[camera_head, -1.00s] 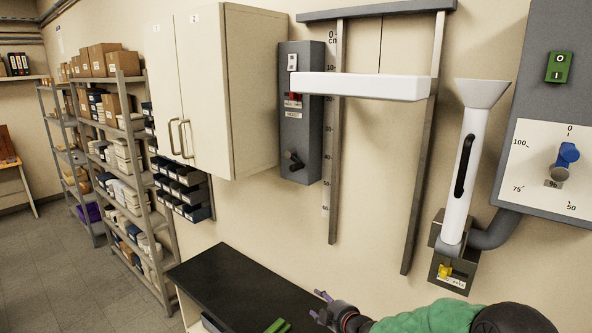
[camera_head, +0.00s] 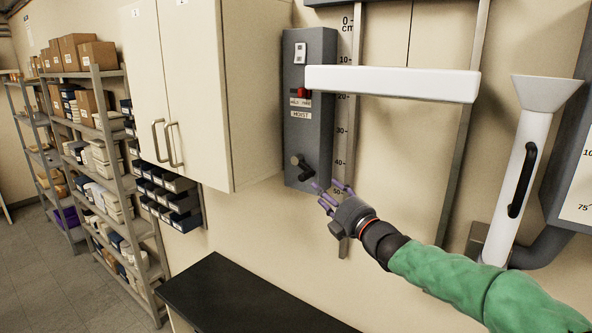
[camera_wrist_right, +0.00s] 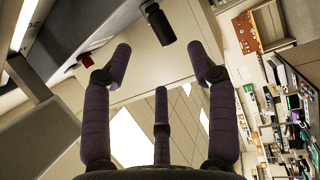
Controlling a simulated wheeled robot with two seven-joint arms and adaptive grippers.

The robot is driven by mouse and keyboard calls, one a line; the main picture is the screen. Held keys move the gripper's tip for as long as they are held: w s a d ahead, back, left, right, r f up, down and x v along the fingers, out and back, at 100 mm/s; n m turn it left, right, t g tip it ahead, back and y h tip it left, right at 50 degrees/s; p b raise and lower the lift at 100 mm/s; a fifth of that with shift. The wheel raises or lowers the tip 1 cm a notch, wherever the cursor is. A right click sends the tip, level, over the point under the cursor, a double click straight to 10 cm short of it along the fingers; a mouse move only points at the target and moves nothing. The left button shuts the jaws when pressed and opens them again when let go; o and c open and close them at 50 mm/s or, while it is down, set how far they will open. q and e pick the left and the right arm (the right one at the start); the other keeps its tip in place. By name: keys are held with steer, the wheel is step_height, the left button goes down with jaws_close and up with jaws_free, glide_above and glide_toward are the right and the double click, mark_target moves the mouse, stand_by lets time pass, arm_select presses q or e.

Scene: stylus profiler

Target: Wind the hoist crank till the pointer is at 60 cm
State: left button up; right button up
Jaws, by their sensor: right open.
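The grey hoist box (camera_head: 325,115) is on the wall, with a dark crank (camera_head: 301,165) low on its front. In the right wrist view the black crank handle (camera_wrist_right: 158,25) is ahead of the fingertips, apart from them. A cm scale (camera_head: 341,140) runs down beside the box. A white crossbar (camera_head: 390,84) crosses it between about 10 and 20; I cannot make out a separate pointer. A small red part (camera_head: 303,92) is above the hoist labels. My right gripper (camera_head: 333,187) is open and empty, just below and right of the crank. My left gripper is out of view.
A cream cabinet (camera_head: 205,85) stands out from the wall left of the hoist. A black-topped bench (camera_head: 235,300) is below. A white funnel tube (camera_head: 522,170) is to the right. Shelving (camera_head: 110,190) fills the far left.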

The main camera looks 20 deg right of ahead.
mark_target(308, 175)
steer(key=p+x, duration=0.2)
steer(key=x, duration=0.7)
steer(key=shift+w+r, duration=0.1)
steer(key=shift+r, duration=0.05)
steer(key=shift+w+a+p, duration=0.2)
steer(key=shift+w+p, duration=0.15)
steer(key=shift+w, duration=0.2)
steer(key=shift+c, duration=0.3)
steer(key=shift+s, duration=0.1)
jaws_close()
